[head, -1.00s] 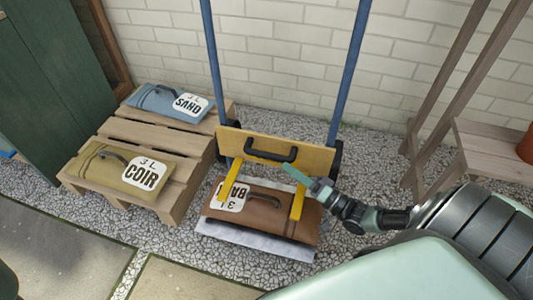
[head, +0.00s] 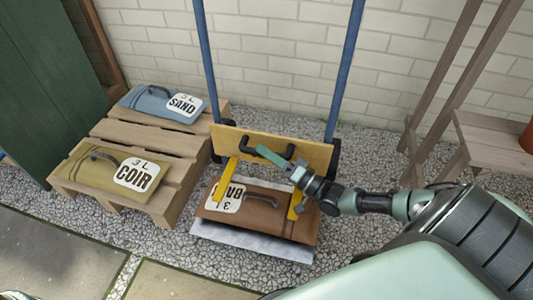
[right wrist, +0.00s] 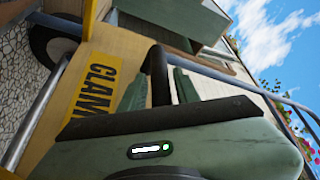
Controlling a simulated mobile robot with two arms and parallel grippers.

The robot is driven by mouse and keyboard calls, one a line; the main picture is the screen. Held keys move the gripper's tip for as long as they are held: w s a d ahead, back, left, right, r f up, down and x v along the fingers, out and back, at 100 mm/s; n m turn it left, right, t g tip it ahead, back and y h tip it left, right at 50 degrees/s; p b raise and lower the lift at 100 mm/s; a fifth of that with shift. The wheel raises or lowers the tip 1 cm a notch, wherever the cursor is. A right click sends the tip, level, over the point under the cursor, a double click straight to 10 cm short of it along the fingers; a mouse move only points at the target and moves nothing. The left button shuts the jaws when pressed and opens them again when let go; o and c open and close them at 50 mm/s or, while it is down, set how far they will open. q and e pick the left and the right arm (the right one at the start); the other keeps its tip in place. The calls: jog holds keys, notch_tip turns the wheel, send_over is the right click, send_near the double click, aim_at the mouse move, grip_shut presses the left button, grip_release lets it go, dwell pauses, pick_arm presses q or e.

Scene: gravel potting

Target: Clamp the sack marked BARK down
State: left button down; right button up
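The brown BARK sack (head: 262,216) lies on the grey toe plate (head: 225,242) of a blue-railed hand truck, its label upside down. A wooden clamp bar (head: 231,137) crosses the rails above it, with a black handle (head: 221,148). Two yellow prongs (head: 222,186) reach from the bar over the sack; I cannot tell whether they touch it. My right gripper (head: 268,155) is at the handle. In the right wrist view, its green fingers stand apart on either side of the handle (right wrist: 158,68), beside the yellow CLAMP label (right wrist: 97,82). My left gripper is not in view.
A wooden pallet (head: 135,130) at the left bears the blue SAND sack (head: 150,102) and the olive COIR sack (head: 95,170). A white brick wall stands behind. A wooden bench (head: 495,140) is at the right. Gravel surrounds the truck.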

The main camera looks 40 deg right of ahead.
grip_shut()
dwell(1.2)
